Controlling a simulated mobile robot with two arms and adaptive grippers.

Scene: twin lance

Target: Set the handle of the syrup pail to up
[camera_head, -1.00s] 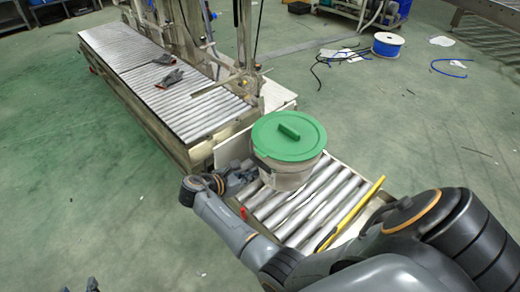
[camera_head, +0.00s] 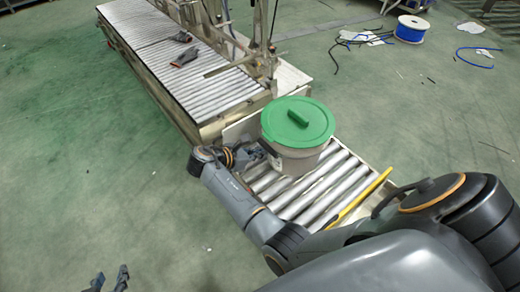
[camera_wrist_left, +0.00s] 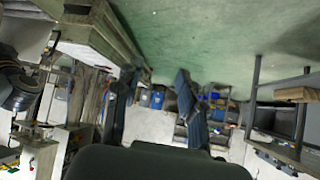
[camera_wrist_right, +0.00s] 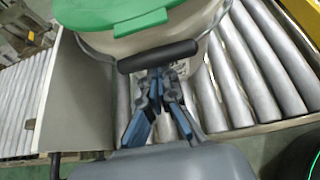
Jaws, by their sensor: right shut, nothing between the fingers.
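The syrup pail (camera_head: 297,158), pale with a green lid (camera_head: 318,120), stands upright on a short roller conveyor. In the right wrist view its handle's black grip (camera_wrist_right: 157,55) lies across the near side of the pail, below the lid rim. My right gripper (camera_head: 256,156) is at the pail's left side. In the right wrist view its closed fingertips (camera_wrist_right: 157,78) are right at the grip, just under it in the picture; I cannot tell whether they touch. My left gripper (camera_head: 109,280) is open and empty, far from the pail.
The short conveyor's rollers (camera_head: 319,191) lie around the pail, with a yellow bar (camera_head: 360,199) along the right edge. A long conveyor (camera_head: 190,80) with dark gloves (camera_head: 185,56) and a metal frame stand behind. Green floor is clear at left.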

